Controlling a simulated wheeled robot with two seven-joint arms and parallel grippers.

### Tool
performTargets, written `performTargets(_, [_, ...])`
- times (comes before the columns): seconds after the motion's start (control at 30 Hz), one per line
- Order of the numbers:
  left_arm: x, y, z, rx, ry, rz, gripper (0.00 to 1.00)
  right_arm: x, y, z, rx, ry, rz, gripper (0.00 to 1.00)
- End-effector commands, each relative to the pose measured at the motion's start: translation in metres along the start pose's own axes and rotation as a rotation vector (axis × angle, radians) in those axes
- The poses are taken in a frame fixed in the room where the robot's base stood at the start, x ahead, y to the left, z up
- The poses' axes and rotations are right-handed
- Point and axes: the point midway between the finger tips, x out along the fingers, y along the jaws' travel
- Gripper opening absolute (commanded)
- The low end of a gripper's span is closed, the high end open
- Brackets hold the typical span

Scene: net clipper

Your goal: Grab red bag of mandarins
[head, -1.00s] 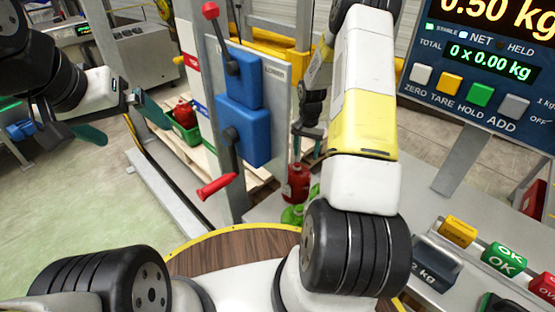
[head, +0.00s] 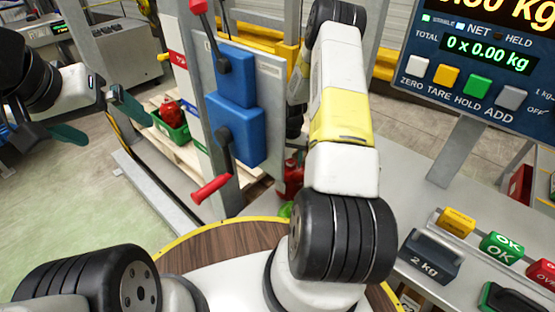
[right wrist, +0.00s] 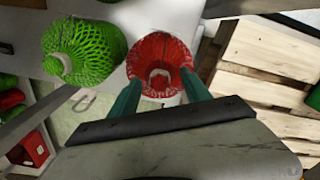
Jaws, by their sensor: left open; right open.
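A red net bag (right wrist: 158,52) stands upright in the right wrist view, with a pale clip or neck facing the camera. My right gripper (right wrist: 161,80) is open, with its teal fingertips at either side of the bag's near end. I cannot tell whether they touch it. In the head view the red bag (head: 291,178) shows only partly beside my right arm, which hides most of the right gripper. A green net bag (right wrist: 85,52) stands left of the red one. My left gripper (head: 98,118) is open and empty at the far left of the head view.
A green crate (head: 174,130) with a red bag in it sits on a wooden pallet. A post with blue blocks and red-handled levers (head: 211,189) stands left of my right arm. A scale display (head: 485,60) and a 2 kg weight (head: 431,258) are at the right.

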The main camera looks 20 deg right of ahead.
Motion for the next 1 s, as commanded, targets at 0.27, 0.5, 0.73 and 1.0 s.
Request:
performTargets(0.27, [0.0,0.0,0.0,0.0,0.0,0.0,1.0,0.0,0.0001,0.0,0.0,0.0,0.0,0.38])
performTargets(0.5, [0.0,0.0,0.0,0.0,0.0,0.0,1.0,0.0,0.0001,0.0001,0.0,0.0,0.0,0.0])
performTargets(0.73, [0.0,0.0,0.0,0.0,0.0,0.0,1.0,0.0006,0.0002,0.0005,-0.001,-0.001,0.0,0.0])
performTargets(1.0, [0.0,0.0,0.0,0.0,0.0,0.0,1.0,0.0015,0.0004,0.0012,-0.001,-0.002,0.001,0.0])
